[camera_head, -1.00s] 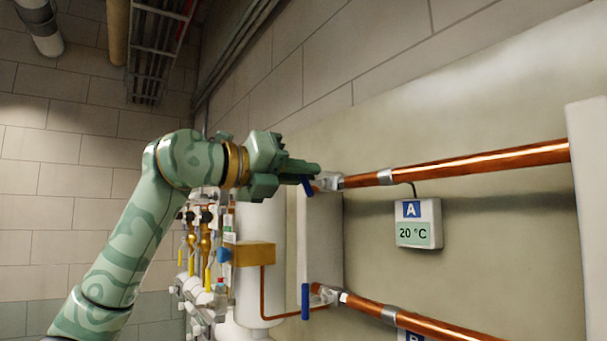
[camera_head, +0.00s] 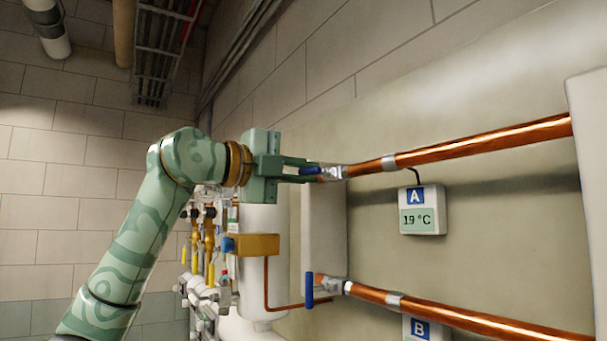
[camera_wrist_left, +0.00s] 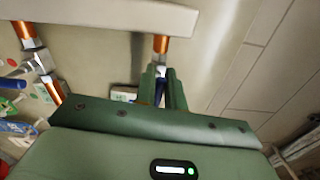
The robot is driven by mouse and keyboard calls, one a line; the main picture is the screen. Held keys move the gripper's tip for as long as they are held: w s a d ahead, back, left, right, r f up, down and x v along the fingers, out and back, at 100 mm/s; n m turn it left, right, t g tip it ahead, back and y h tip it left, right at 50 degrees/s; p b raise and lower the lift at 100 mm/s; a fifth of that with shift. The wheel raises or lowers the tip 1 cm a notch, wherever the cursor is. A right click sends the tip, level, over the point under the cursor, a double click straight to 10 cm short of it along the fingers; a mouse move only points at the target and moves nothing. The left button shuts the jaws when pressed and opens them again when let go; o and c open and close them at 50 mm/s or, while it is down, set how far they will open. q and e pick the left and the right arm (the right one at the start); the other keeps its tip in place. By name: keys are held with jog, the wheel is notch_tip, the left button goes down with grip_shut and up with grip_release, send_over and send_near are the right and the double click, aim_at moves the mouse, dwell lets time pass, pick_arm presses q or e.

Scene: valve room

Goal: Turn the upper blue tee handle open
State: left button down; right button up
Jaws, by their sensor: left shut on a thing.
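The upper blue tee handle (camera_head: 310,171) sits on the valve at the left end of the upper copper pipe (camera_head: 480,146). It now looks roughly level in the head view. My left gripper (camera_head: 300,171) is shut on it, coming from the left. In the left wrist view the fingers (camera_wrist_left: 162,88) close around the handle (camera_wrist_left: 160,95), and most of it is hidden between them. The lower blue handle (camera_head: 309,290) stands upright on the lower pipe (camera_head: 450,312), apart from my gripper. My right gripper is not in view.
Box A (camera_head: 421,210) reads 19 °C below the upper pipe. Box B (camera_head: 420,330) is partly cut off at the bottom. A brass-coloured block (camera_head: 256,244) and a white tank lie below my gripper. Yellow-handled valves (camera_head: 210,272) stand further back.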

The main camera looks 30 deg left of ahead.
pick_arm(q)
jog(key=shift+f+n, duration=0.1)
jog(key=shift+n, duration=0.4)
jog(key=c, duration=1.5)
grip_release()
jog(key=shift+a, duration=0.1)
jog(key=b+v, duration=0.3)
jog(key=v, duration=1.3)
jog(key=shift+s+a+f, duration=0.1)
jog(key=shift+s, duration=0.05)
